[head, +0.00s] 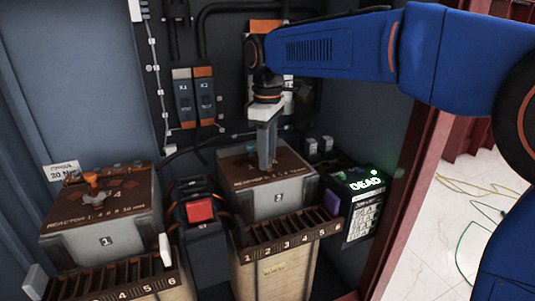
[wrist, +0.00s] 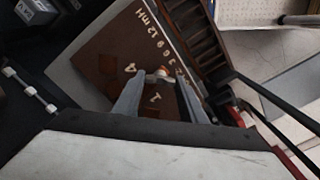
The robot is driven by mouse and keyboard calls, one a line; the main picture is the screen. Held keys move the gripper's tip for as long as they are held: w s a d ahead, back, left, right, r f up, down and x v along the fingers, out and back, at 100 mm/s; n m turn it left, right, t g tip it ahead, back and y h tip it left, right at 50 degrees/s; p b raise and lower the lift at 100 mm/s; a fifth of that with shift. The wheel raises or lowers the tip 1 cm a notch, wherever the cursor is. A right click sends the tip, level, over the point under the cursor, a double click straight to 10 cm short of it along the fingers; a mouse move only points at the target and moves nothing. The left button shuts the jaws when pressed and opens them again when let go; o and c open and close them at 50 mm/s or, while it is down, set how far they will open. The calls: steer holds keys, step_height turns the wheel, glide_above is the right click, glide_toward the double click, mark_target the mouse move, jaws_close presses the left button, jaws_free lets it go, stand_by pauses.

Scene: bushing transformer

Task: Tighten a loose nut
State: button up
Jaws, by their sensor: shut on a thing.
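My gripper (head: 267,164) points straight down onto the brown top of the grey block marked 2 (head: 281,198), in the middle of the head view. In the wrist view both fingers close around a small pale, orange-tinged nut (wrist: 161,73) on the brown top plate (wrist: 112,52). In the head view the fingers hide the nut. The grey block marked 1 (head: 106,241) stands at the left with an orange fitting (head: 91,180) on its brown top. A label reading 30 Nm (head: 62,171) is behind it.
Numbered slotted crates stand in front, one in the middle (head: 268,277) and one at the left (head: 119,292). A dark box with a red top (head: 201,211) sits between the blocks. A box lit DEAD (head: 363,185) is at right. Cables and switches line the back wall.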

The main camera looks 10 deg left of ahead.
steer(key=m, duration=0.4)
steer(key=shift+m, duration=2)
steer(key=o, duration=1.1)
steer(key=shift+c, duration=0.2)
steer(key=shift+r, duration=0.1)
step_height(320, 180, up, 17)
steer(key=shift+r, duration=0.15)
